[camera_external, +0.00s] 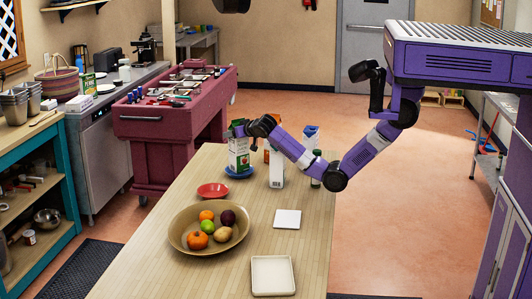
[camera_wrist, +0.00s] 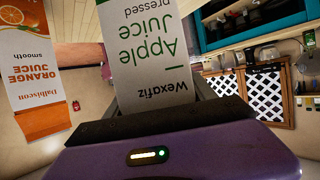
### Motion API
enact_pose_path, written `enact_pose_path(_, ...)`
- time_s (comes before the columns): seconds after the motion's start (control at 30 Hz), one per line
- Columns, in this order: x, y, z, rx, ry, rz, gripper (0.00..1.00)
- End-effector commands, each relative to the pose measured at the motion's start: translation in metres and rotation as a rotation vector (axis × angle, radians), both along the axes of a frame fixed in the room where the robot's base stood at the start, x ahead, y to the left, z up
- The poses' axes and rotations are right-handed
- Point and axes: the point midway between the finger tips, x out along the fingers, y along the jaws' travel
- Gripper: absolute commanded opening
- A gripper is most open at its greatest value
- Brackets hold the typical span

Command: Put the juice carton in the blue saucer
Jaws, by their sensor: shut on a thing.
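The apple juice carton (camera_external: 238,155), white and green, stands about upright at the far end of the wooden table. Its base is at the blue saucer (camera_external: 239,175), whose rim shows around it; I cannot tell whether the base touches the saucer. My gripper (camera_external: 240,131) is shut on the upper part of the carton. In the wrist view the carton (camera_wrist: 142,50) fills the middle, its label turned upside down, in front of my gripper (camera_wrist: 150,118). The saucer is out of the wrist view.
An orange juice carton (camera_wrist: 30,70) stands close by. A white container (camera_external: 277,172) and a dark bottle (camera_external: 316,172) are to the right. A red saucer (camera_external: 213,190), a fruit bowl (camera_external: 180,238), a small white plate (camera_external: 287,219) and a square tray (camera_external: 273,275) lie nearer.

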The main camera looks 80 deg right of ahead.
Motion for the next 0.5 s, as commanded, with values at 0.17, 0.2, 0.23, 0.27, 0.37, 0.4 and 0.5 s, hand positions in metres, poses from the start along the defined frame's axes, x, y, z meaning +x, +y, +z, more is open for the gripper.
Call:
enact_pose_path(0.17,0.001,0.000,-0.001,-0.003,-0.007,0.000,0.00)
enact_pose_path(0.2,0.001,0.000,-0.002,-0.003,-0.007,0.000,0.00)
enact_pose_path(0.23,0.001,0.000,-0.002,-0.003,-0.007,0.000,0.00)
enact_pose_path(0.27,0.000,0.000,-0.003,-0.003,-0.007,0.000,0.00)
enact_pose_path(0.37,0.001,0.000,-0.004,-0.003,-0.007,0.000,0.00)
enact_pose_path(0.4,0.000,0.000,-0.004,-0.003,-0.008,0.000,0.00)
enact_pose_path(0.5,0.000,0.000,-0.008,0.000,0.000,0.000,0.77)
